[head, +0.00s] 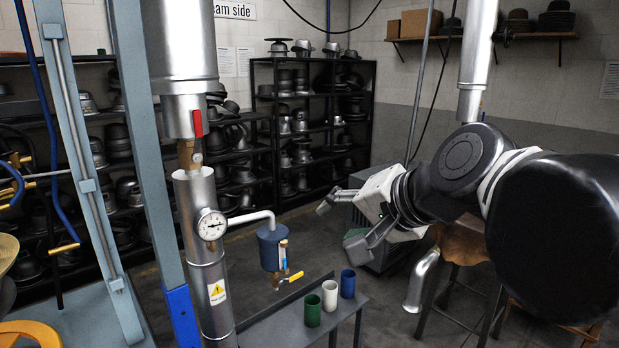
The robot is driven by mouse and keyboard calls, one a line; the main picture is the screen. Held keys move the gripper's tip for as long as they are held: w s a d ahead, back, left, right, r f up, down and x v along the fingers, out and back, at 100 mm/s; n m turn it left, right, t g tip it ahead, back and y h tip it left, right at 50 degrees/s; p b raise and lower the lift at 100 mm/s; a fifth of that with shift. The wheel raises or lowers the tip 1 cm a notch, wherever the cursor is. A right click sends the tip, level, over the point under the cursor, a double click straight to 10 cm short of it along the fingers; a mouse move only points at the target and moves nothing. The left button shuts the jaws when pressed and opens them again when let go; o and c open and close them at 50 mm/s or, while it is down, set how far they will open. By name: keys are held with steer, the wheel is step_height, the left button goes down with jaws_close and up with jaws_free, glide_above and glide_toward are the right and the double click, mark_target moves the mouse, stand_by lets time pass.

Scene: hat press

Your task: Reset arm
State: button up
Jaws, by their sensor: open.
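My gripper (341,222) is at the right of centre in the head view, on the end of my dark and white arm reaching in from the right. Its two grey fingers are spread apart with nothing between them. It is in the air, above and to the right of a small grey table (290,333). A green cup (313,311), a white cup (330,296) and a blue cup (348,283) stand upright in a row on that table, apart from the gripper.
Blue-grey press posts (147,150) are further left. Black shelves (314,120) of metal hat moulds line the back. Open floor lies before the shelves.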

steer(key=s+d+f+n+h+b, duration=0.1)
steer(key=s+d+f+n+h, duration=0.1)
steer(key=d+f, duration=0.3)
steer(key=s+d+f+n+g+h+b, duration=0.1)
steer(key=s+d+f, duration=0.4)
steer(key=f, duration=0.6)
steer(key=s+d+f+n+g+h+b, duration=0.1)
steer(key=s+d+f+n+h+b, duration=0.1)
steer(key=d+f, duration=0.3)
step_height(320, 180, down, 3)
steer(key=shift+s+f+n+h, duration=0.2)
steer(key=shift+s+n+h, duration=0.1)
steer(key=shift+s+h, duration=0.3)
